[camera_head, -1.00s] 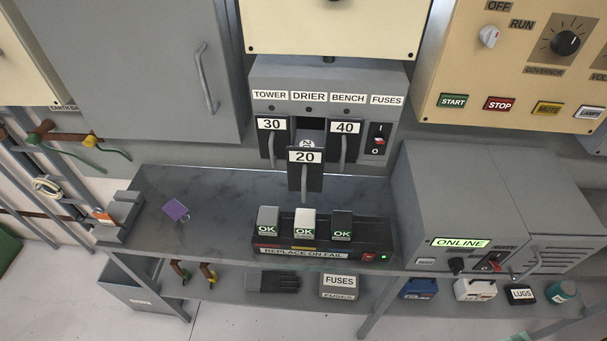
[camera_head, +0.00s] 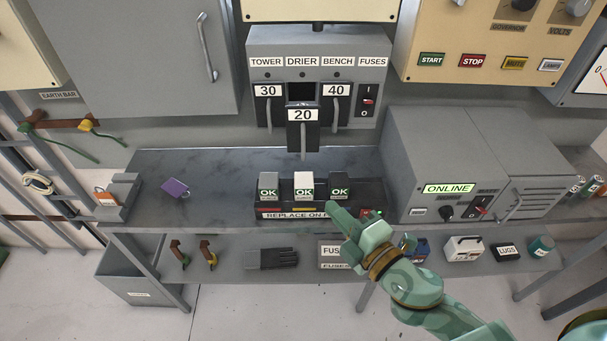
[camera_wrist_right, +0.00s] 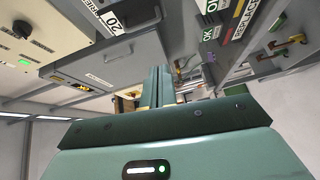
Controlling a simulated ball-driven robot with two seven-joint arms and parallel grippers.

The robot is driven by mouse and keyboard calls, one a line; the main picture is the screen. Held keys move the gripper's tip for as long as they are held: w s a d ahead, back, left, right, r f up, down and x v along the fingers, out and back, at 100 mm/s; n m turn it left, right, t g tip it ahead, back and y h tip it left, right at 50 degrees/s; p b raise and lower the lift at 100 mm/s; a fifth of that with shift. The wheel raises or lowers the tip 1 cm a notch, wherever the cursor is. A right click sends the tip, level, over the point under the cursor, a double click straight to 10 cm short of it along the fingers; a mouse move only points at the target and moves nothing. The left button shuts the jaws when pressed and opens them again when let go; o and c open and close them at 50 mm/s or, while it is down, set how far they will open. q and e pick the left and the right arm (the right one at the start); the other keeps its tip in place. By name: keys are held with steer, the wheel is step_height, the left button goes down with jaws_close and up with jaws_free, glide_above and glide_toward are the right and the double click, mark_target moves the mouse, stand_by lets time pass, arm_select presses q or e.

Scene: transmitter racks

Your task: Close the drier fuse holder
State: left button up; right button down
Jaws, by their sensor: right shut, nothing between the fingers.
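The drier fuse holder (camera_head: 302,135), a dark carrier labelled 20 with a grey handle, hangs tilted out below its slot in the grey fuse box. Its dark opening (camera_head: 301,92) shows above it, under the DRIER label. The 20 label (camera_wrist_right: 115,21) also shows at the top of the right wrist view. My right gripper (camera_head: 334,209) is shut and empty, in front of the bench edge, lower and to the right of the holder and apart from it. Its closed fingers also show in the wrist view (camera_wrist_right: 160,84). My left gripper is out of view.
The 30 holder (camera_head: 268,106) and 40 holder (camera_head: 336,104) sit upright on either side. A tester tray (camera_head: 264,207) with three OK fuses stands on the bench below. A purple tag (camera_head: 175,188) lies left; a grey ONLINE cabinet (camera_head: 440,150) stands right.

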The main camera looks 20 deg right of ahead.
mark_target(308, 139)
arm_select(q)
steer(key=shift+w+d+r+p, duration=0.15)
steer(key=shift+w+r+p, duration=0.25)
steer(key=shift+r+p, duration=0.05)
arm_select(e)
steer(key=w+a+r+n, duration=0.1)
steer(key=w, duration=1.2)
steer(key=shift+a+r, duration=0.15)
steer(key=shift+r, duration=0.05)
steer(key=shift+w, duration=0.15)
steer(key=w, duration=0.2)
steer(key=w+d, duration=0.1)
steer(key=w, duration=0.1)
steer(key=w+d, duration=0.1)
steer(key=w, duration=0.2)
steer(key=shift+r, duration=0.1)
steer(key=w, duration=0.1)
steer(key=w+d, duration=0.1)
steer(key=shift+w+d, duration=0.1)
steer(key=shift+w, duration=0.3)
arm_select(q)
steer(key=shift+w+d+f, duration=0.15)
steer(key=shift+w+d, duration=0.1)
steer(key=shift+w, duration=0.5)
